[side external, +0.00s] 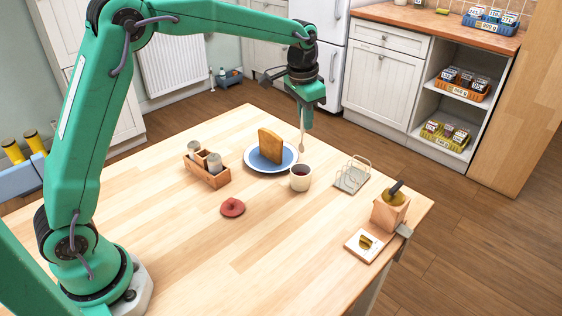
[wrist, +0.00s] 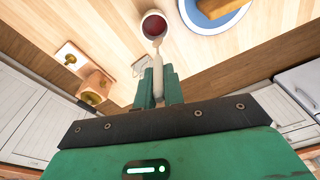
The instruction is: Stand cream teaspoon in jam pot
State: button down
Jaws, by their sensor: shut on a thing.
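The jam pot (side external: 300,182) is a small cream pot, open at the top, with dark red jam inside. It stands upright on the table just in front of the blue plate. The wrist view shows the pot (wrist: 154,27) at the top centre. My gripper (side external: 305,103) is shut on the cream teaspoon (side external: 302,138), which hangs nearly upright, bowl end down, above the pot. In the wrist view the teaspoon (wrist: 158,70) runs out between the fingers (wrist: 158,88), and its bowl end overlaps the pot's near rim. I cannot tell the exact gap between them.
A blue plate (side external: 288,165) with a toast slice (side external: 270,146) is behind the pot. A wooden caddy (side external: 207,172) and red lid (side external: 232,207) lie left. A wire rack (side external: 352,177), wooden holder (side external: 389,212) and white tile (side external: 364,245) are right. The front table is clear.

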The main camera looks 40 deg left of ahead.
notch_tip(320, 180, down, 9)
jog(key=shift+r, duration=0.15)
dwell(1.1)
dwell(0.3)
jog(key=c, duration=1.4)
grip_release()
jog(key=shift+r, duration=0.1)
jog(key=shift+s+r, duration=0.15)
jog(key=shift+r, duration=1.1)
jog(key=shift+s+r, duration=0.2)
jog(key=shift+r, duration=1)
jog(key=shift+s+r, duration=0.15)
jog(key=shift+r, duration=1.1)
jog(key=shift+s+r, duration=0.1)
